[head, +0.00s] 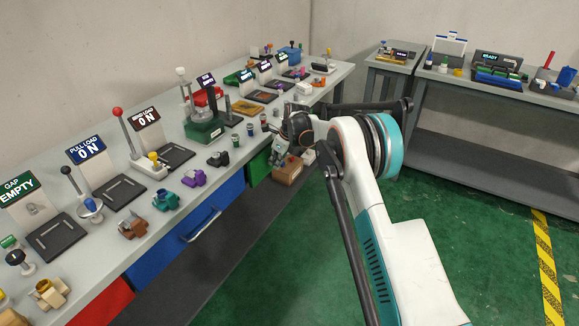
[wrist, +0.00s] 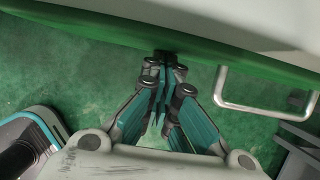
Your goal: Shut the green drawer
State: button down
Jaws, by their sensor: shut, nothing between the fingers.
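The green drawer (head: 258,169) is in the bench front, right of the blue drawer in the head view. In the wrist view its green front (wrist: 90,34) runs as a band across the top, with a metal handle (wrist: 265,103) at the right. My gripper (wrist: 164,58) is shut and empty. Its fingertips reach the drawer front, left of the handle; I cannot tell whether they touch it. In the head view my gripper (head: 281,150) is at the bench front, partly covering the drawer. How far the drawer stands out is hard to tell.
The blue drawer (head: 185,240) with its handle and a red drawer (head: 103,303) are to the left. A brown box (head: 289,172) shows beside my gripper. The bench top (head: 215,172) is crowded with parts and signs. Green floor (head: 480,240) is clear at the right.

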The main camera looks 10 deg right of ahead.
jog(key=shift+w+a, duration=0.8)
jog(key=shift+a, duration=0.3)
jog(key=shift+r, duration=0.1)
